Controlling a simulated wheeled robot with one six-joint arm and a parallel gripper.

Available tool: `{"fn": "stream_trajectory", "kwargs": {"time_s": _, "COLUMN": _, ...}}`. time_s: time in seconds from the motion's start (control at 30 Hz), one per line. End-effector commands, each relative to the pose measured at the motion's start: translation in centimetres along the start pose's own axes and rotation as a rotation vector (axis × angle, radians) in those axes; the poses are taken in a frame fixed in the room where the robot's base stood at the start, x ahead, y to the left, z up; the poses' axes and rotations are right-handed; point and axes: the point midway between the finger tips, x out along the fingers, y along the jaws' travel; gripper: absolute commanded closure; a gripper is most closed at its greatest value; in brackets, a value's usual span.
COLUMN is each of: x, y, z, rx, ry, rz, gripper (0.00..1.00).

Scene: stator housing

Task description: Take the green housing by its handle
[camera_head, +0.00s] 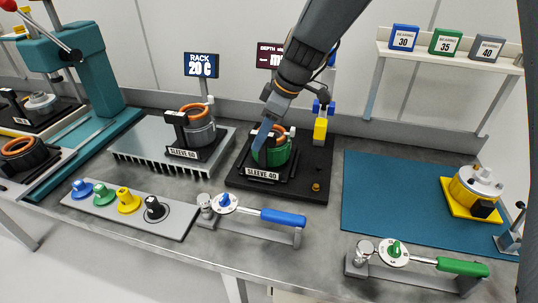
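The green housing (278,155) stands upright on a black base plate (318,178) near the middle of the bench, behind a label reading "SLEEVE 40". An orange ring shows at its top rim. My gripper (263,134) reaches down from above at the housing's upper left side. A blue-grey finger overlaps the housing's front left edge in the picture. The handle is mostly hidden behind the gripper, so I cannot tell whether the fingers touch it or how far apart they are.
A grey housing (202,135) stands on a finned plate to the left. A yellow-and-blue post (320,128) rises close behind the green housing's right. Gauges with a blue handle (283,217) and a green handle (462,267) lie in front. The blue mat (385,190) is mostly clear.

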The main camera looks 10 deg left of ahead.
Motion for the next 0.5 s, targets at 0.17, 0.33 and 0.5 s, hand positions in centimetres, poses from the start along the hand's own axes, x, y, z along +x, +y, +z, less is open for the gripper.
{"fn": "stream_trajectory", "kwargs": {"time_s": 0.17, "x": -0.01, "y": 0.00, "z": 0.02, "rx": 0.000, "ry": 0.000, "rz": 0.000, "gripper": 0.79}}
{"fn": "stream_trajectory", "kwargs": {"time_s": 0.33, "x": -0.02, "y": 0.00, "z": 0.02, "rx": 0.001, "ry": 0.000, "rz": 0.000, "gripper": 1.00}}
{"fn": "stream_trajectory", "kwargs": {"time_s": 0.5, "x": -0.02, "y": 0.00, "z": 0.02, "rx": 0.001, "ry": 0.000, "rz": 0.000, "gripper": 1.00}}
